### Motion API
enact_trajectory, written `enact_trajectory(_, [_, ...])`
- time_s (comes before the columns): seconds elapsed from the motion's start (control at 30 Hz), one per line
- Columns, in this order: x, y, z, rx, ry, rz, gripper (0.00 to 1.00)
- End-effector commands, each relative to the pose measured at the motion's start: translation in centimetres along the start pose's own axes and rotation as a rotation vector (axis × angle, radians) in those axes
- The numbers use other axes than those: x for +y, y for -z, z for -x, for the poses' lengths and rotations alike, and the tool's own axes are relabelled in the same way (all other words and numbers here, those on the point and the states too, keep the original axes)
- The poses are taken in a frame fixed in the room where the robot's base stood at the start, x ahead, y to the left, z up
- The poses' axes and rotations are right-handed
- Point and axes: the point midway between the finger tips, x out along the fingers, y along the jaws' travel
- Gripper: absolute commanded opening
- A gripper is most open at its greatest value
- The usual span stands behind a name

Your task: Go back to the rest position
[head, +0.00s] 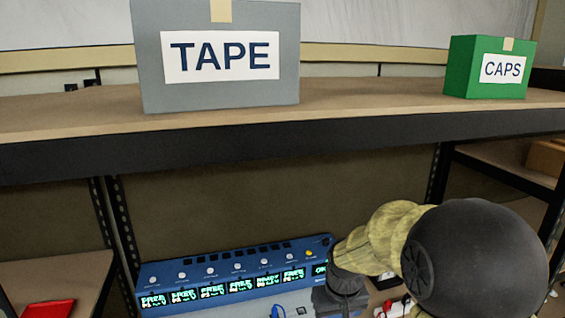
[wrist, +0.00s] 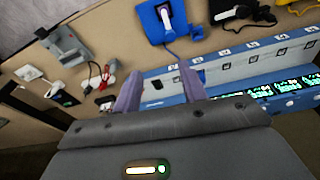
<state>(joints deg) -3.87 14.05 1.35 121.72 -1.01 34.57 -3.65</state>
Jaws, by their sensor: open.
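My gripper (wrist: 160,95) shows in the wrist view with its two purple-grey fingers spread apart and nothing between them. It is in front of the blue freeze dryer panel (wrist: 235,72), close to its left end. In the head view my arm reaches down at the lower right, beside the right end of the blue panel (head: 215,275). The panel has a row of knobs and several lit green displays. The fingertips are hidden in the head view.
A grey TAPE box (head: 217,90) and a green CAPS box (head: 487,85) stand on the shelf (head: 370,98) above the panel. In the wrist view, a blue device (wrist: 165,22), a grey device (wrist: 66,46) and cables lie around the gripper. A red item (head: 48,309) is at lower left.

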Motion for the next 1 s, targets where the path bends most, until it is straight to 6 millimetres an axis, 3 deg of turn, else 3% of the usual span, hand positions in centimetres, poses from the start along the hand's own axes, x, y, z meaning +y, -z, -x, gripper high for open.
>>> enact_trajectory(0.03, [0.5,-1.9,0.4,0.007,-0.003,-0.027,0.42])
enact_trajectory(0.2, [1.3,-7.8,0.9,0.039,-0.011,-0.106,0.42])
enact_trajectory(0.3, [1.5,-10.6,1.0,0.054,-0.014,-0.141,0.42])
enact_trajectory(0.4, [1.5,-12.2,1.0,0.062,-0.016,-0.162,0.42])
enact_trajectory(1.0, [1.4,-12.5,0.9,0.062,-0.016,-0.166,0.42])
